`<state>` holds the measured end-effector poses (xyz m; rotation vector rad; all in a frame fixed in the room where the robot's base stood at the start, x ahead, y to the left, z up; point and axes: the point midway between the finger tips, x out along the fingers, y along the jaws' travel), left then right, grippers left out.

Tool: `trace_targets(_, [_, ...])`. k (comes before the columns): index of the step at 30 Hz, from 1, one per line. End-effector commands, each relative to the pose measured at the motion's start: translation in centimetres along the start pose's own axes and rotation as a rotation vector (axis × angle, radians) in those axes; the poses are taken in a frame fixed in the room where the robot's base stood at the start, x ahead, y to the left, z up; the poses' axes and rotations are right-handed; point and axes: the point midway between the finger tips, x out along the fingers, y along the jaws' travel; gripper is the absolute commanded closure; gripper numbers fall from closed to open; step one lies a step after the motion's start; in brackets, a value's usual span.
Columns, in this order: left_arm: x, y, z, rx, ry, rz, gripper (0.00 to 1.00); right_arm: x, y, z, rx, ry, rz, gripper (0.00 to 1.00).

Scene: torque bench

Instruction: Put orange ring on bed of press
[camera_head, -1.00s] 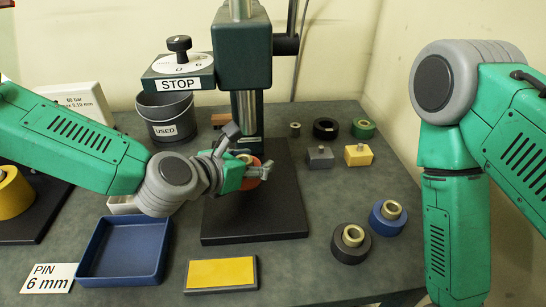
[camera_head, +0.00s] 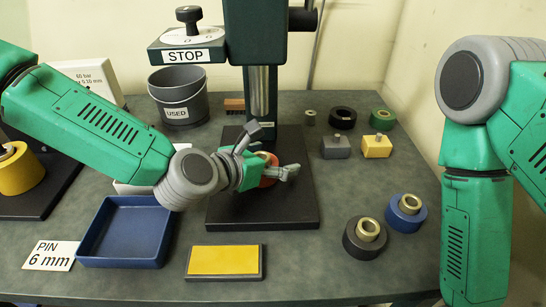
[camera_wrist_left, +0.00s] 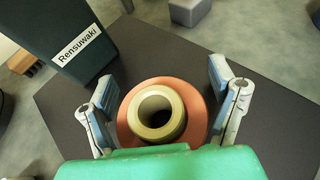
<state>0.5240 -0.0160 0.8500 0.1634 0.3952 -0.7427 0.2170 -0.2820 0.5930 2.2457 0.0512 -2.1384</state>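The orange ring (camera_head: 269,180) lies on the black bed (camera_head: 236,208) of the press, in front of the column. The left wrist view shows the ring (camera_wrist_left: 128,133) with a beige collar (camera_wrist_left: 157,114) in its middle. My left gripper (camera_head: 271,155) is low over the bed with its fingers spread to either side of the ring. In the left wrist view the fingers (camera_wrist_left: 168,102) look open, with the ring between them and close to both. The green palm hides the ring's near edge. My right arm stands at the right; its gripper is out of view.
A grey ring (camera_head: 364,242) and a blue ring (camera_head: 406,217) stand right of the bed. Grey and yellow blocks (camera_head: 376,147) and small rings lie behind them. A blue tray (camera_head: 122,260) and a yellow pad (camera_head: 224,261) are at front left. The USED bucket (camera_head: 180,100) stands behind.

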Motion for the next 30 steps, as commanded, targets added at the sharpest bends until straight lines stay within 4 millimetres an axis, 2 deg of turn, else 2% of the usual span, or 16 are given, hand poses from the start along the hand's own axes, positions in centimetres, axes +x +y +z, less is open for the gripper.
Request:
trace_targets(8, [-0.1, 0.0, 0.2, 0.001, -0.001, 0.0, 0.21, -0.1, 0.0, 0.0, 0.0, 0.0, 0.0, 0.6])
trace_targets(11, [-0.7, 0.0, 0.3, -0.001, 0.0, 0.0, 0.21, -0.3, 0.0, 0.0, 0.0, 0.0, 0.0, 0.6])
trace_targets(14, [-2.2, 0.1, 0.3, -0.002, 0.0, 0.0, 0.21, -0.6, 0.0, 0.0, 0.0, 0.0, 0.0, 0.6])
trace_targets(24, [-9.4, 0.1, 0.4, -0.002, -0.001, 0.0, 0.21, -1.6, 0.0, -0.1, 0.0, 0.0, 0.0, 0.6])
trace_targets(30, [-11.7, 0.1, 0.3, 0.0, -0.001, 0.001, 0.21, -1.8, 0.0, -0.1, 0.0, 0.0, 0.0, 0.6])
